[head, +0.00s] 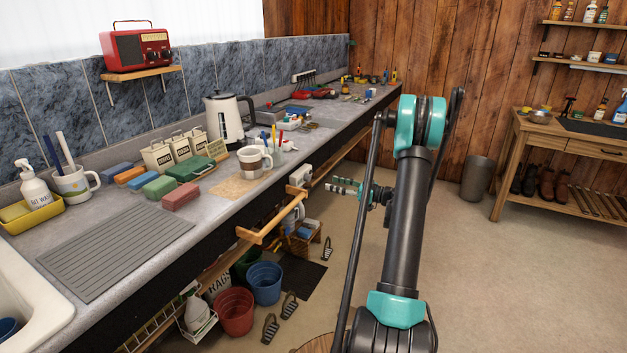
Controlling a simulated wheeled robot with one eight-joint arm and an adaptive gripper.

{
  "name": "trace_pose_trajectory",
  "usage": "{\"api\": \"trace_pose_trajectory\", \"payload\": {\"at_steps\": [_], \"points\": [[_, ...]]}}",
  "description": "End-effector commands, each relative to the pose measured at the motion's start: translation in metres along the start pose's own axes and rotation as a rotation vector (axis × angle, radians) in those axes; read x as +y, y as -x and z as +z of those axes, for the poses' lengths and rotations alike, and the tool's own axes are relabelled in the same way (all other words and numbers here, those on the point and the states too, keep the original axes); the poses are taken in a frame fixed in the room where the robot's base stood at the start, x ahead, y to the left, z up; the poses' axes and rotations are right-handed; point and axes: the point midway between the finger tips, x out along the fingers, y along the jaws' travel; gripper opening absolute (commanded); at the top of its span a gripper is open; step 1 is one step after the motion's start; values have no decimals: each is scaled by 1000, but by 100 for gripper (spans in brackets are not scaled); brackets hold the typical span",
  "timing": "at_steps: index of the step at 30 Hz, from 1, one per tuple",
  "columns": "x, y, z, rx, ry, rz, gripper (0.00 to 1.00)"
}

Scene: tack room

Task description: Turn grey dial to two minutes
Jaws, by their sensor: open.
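The grey dial is hard to make out. A small pale grey-white box (301,174) is fixed at the counter's front edge, but I cannot tell whether the dial is on it, nor read any marks. My gripper (332,187) is out past my dark arm link, pointing left toward this box. It is open, looks empty, and appears a little to the right of the box, seemingly with a gap between them. The gripper is small in this view, and my arm hides part of the area behind it.
A wooden rail (262,230) juts from the counter front just left of the box. The grey counter (218,222) carries a mug (254,161), kettle (228,117) and several blocks. Red (233,311) and blue (264,283) buckets stand below. Open floor (490,280) lies to the right.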

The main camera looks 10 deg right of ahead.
Motion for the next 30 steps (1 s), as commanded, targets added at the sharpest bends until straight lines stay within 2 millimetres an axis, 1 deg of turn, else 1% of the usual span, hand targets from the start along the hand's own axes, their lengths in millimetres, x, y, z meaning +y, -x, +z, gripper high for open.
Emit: {"api": "trace_pose_trajectory", "payload": {"at_steps": [1,3,9,12,15,21,28,29,30], "points": [[-1,-12,0,0,0,-4,47],[-1,-26,0,0,0,-5,47],[-1,-63,0,0,0,-4,47],[-1,-78,0,0,-1,-2,47],[-1,-88,0,0,-1,-2,47],[-1,-97,0,-1,-1,-1,47],[0,-97,0,-1,-1,0,47],[0,-97,0,-1,-1,0,45],[0,-97,0,-1,-1,0,40]]}}
